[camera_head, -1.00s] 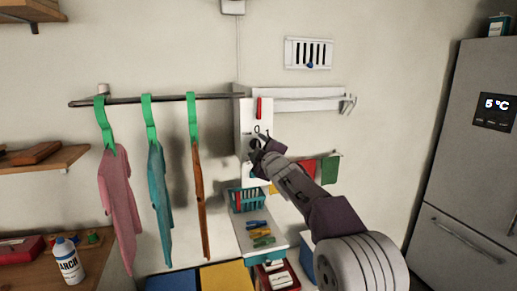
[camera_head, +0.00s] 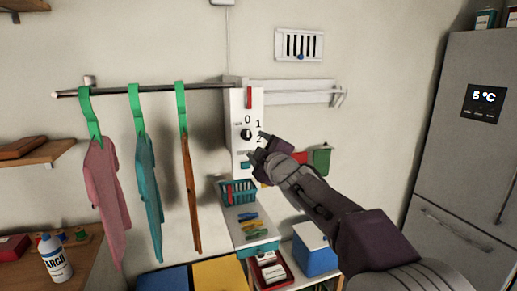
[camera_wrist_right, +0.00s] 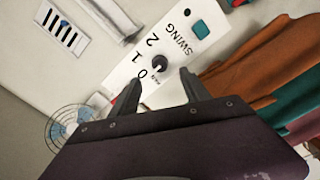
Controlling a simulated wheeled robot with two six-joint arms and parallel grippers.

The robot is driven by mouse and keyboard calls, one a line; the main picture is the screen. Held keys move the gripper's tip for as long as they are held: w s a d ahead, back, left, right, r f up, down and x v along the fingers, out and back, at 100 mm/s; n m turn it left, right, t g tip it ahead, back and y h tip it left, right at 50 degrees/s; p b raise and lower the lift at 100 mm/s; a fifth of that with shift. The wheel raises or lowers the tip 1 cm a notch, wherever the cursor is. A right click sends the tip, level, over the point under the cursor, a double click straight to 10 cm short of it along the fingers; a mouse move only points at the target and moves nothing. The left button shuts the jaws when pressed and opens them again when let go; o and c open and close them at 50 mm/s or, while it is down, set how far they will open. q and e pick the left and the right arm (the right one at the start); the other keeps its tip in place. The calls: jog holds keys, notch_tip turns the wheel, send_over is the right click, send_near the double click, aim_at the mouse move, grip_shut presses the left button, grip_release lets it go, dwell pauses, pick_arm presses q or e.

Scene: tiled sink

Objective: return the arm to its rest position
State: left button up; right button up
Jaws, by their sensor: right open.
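My right arm reaches in from the lower right in the head view. Its gripper (camera_head: 257,148) is open and empty, just below and right of a black knob (camera_head: 246,134) on a white wall panel (camera_head: 241,103). In the right wrist view the two fingers (camera_wrist_right: 157,88) stand apart, with the knob (camera_wrist_right: 159,63) beyond and between their tips, clear of them. The panel (camera_wrist_right: 183,32) carries the marks 0, 1, 2 and the word SWING there. The knob's exact setting is hard to read. My left gripper is not in view.
Clothes on green hangers (camera_head: 183,110) hang from a rail at the left. Below the panel are a teal basket (camera_head: 238,192), coloured pegs and a blue box (camera_head: 314,252). Cloths (camera_head: 321,159) hang right of the gripper. A fridge (camera_head: 462,150) stands at the right. Open room lies before it.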

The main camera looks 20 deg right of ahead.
jog(key=s+a+f+m+g, duration=0.1)
jog(key=s+f+m+g, duration=0.35)
jog(key=f, duration=1.05)
jog(key=s+a+f+m+g, duration=0.15)
jog(key=s+f+g, duration=0.5)
jog(key=f, duration=0.85)
jog(key=s+f+m+g, duration=0.3)
jog(key=s+f, duration=0.3)
jog(key=s, duration=0.4)
jog(key=s+f+m+g, duration=0.2)
jog(key=s+f+m, duration=0.2)
jog(key=s, duration=0.6)
notch_tip(320, 180, down, 2)
jog(key=shift+s+f+g, duration=0.1)
jog(key=shift+s+g, duration=0.25)
jog(key=shift+g, duration=0.05)
